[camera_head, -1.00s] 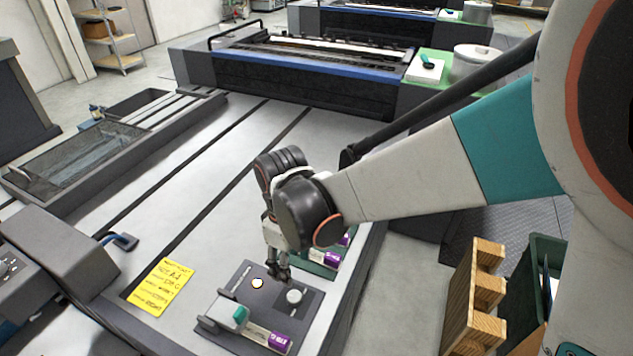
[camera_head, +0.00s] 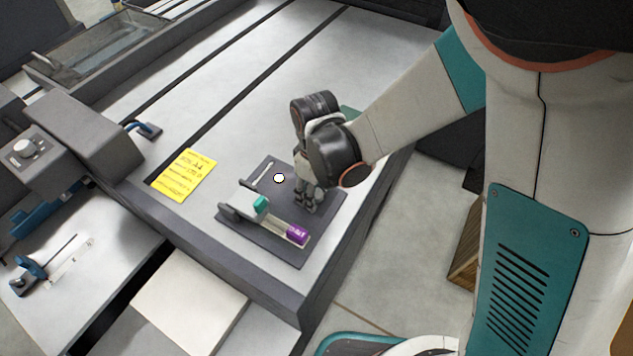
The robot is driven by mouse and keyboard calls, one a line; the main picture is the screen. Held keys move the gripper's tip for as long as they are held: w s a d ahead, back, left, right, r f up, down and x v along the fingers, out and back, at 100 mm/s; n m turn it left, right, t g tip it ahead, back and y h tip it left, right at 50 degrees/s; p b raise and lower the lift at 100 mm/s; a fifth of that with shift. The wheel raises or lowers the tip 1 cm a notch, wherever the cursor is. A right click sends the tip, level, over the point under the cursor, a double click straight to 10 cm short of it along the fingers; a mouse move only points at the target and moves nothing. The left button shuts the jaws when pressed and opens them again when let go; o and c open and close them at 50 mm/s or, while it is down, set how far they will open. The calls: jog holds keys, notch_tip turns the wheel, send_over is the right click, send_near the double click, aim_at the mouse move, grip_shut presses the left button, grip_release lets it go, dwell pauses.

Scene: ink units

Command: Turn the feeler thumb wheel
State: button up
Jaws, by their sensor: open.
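A dark grey unit plate (camera_head: 295,248) lies on the machine bed. It bears a teal block (camera_head: 260,204), a purple labelled block (camera_head: 298,235), a thin light rod (camera_head: 263,173) and a small cream disc (camera_head: 279,178). My gripper (camera_head: 308,208) points down over the right part of the plate, with its fingers low and open. The pale round knob that showed there earlier, likely the thumb wheel, is now hidden behind the fingers. I cannot tell whether the fingers touch it.
A yellow note (camera_head: 184,175) lies left of the plate. A grey housing with a knob (camera_head: 24,147) stands at the far left. A blue lever (camera_head: 148,129) sits at the bed's left edge. The bed behind the plate (camera_head: 330,60) is mostly clear.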

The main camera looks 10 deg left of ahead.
jog(key=shift+c, duration=0.2)
jog(key=c, duration=1)
jog(key=shift+m+b, duration=0.35)
jog(key=shift+m, duration=1.75)
jog(key=shift+c, duration=0.2)
jog(key=o, duration=1.1)
jog(key=shift+r, duration=0.1)
jog(key=shift+s+r, duration=0.1)
jog(key=shift+r, duration=3.6)
